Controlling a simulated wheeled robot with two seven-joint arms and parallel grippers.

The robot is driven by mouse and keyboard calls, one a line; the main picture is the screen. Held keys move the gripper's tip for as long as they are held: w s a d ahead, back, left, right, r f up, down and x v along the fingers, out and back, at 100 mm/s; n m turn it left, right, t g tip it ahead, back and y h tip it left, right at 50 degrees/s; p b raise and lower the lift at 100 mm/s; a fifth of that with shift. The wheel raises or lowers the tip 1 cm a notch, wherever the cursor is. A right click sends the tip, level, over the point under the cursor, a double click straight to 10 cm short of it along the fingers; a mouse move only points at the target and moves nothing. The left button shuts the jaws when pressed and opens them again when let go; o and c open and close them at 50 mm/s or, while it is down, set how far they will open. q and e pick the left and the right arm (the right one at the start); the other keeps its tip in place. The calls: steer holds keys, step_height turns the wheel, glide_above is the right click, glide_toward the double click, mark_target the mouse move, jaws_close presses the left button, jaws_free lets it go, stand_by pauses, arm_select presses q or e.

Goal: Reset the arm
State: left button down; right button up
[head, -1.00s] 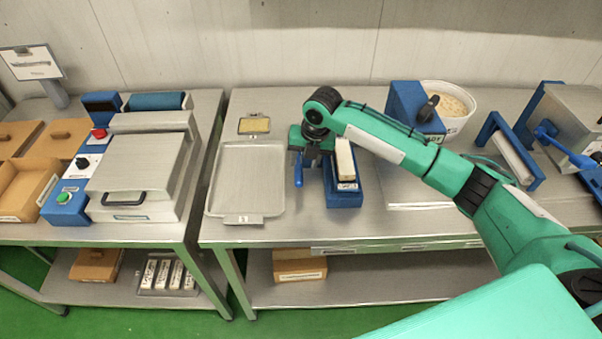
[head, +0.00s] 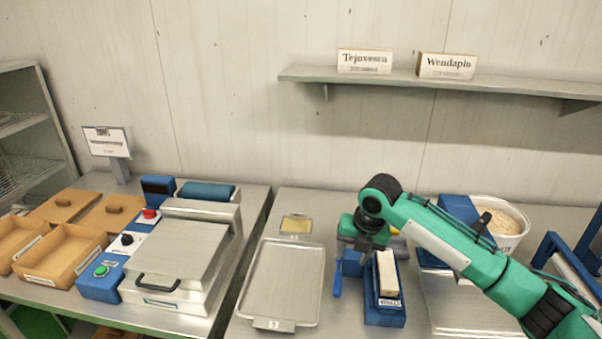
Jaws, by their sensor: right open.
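My right arm comes in from the right in the head view, with its elbow raised and its wrist bent down. My right gripper (head: 352,262) points down between the metal tray (head: 284,285) and the blue block stand (head: 385,315). It is open, and I see nothing held in it. A pale bar (head: 387,272) lies on top of the blue stand, just right of the gripper. Part of the gripper is hidden by its own wrist. My left gripper is not in view.
A press machine (head: 180,262) with red and green buttons stands on the left table beside brown boxes (head: 62,250). A white tub (head: 503,222) stands behind my right forearm. A wall shelf (head: 450,84) holds two signs. The tray is empty.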

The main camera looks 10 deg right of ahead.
steer(key=s+a+f+m+y, duration=0.1)
steer(key=s+a+f+m, duration=0.3)
steer(key=s+f+m, duration=0.3)
steer(key=s+a+f+m+y, duration=0.1)
steer(key=s+a+f+m, duration=0.45)
steer(key=s, duration=0.25)
steer(key=s+d+f+m+t+h, duration=0.1)
steer(key=s+d+f+m, duration=0.1)
steer(key=s+d+m, duration=0.35)
steer(key=s+d+f+m+h, duration=0.1)
steer(key=s+d+m, duration=0.1)
steer(key=s+m, duration=0.5)
steer(key=s+d+f+m+t+h, duration=0.1)
steer(key=s+d+f+m+h, duration=0.1)
steer(key=s+d+m, duration=0.45)
step_height(320, 180, down, 30)
steer(key=s+a+f+n+g, duration=0.1)
steer(key=s+a+g, duration=0.1)
steer(key=a, duration=0.1)
steer(key=s+d+f, duration=0.2)
steer(key=s+f, duration=0.7)
steer(key=s+d+f+g, duration=0.1)
steer(key=s+d+f, duration=0.1)
steer(key=s+f, duration=0.8)
steer(key=shift+s+f, duration=0.15)
